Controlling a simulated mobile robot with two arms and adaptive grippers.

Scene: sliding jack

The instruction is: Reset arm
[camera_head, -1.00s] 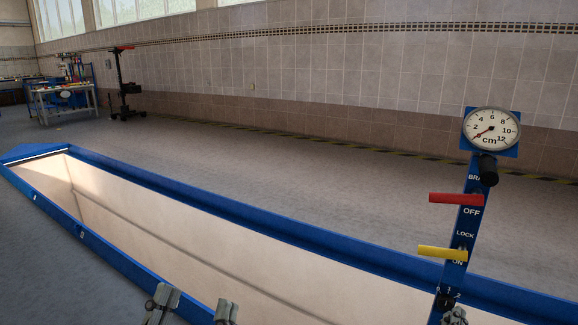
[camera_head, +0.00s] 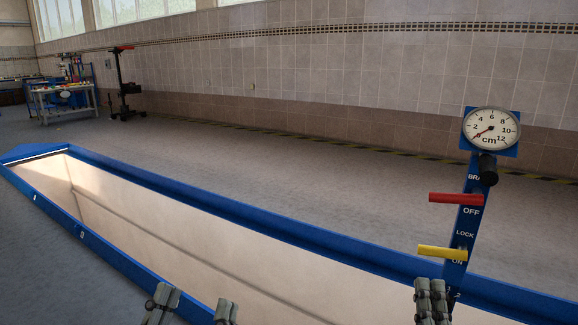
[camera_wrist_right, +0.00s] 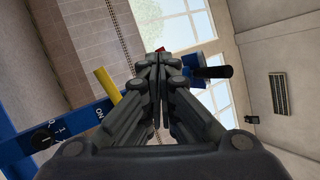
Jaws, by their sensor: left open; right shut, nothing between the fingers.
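The control post (camera_head: 463,225) of the jack stands at the right, with a round cm gauge (camera_head: 491,129) on top. A red lever (camera_head: 456,198) sits beside the OFF label and a yellow lever (camera_head: 442,253) beside ON; the yellow lever also shows in the right wrist view (camera_wrist_right: 107,85). A black knob (camera_head: 488,168) sticks out under the gauge. My left gripper (camera_head: 195,300) is open and empty at the bottom edge. My right gripper (camera_head: 431,290) is shut and empty, just left of the post's lower part and below the yellow lever. It appears apart from the levers.
A long pit with a blue frame (camera_head: 230,212) runs diagonally across the floor. A workbench (camera_head: 62,100) and a dark stand (camera_head: 125,85) are far left by the tiled wall. The floor beyond the pit is clear.

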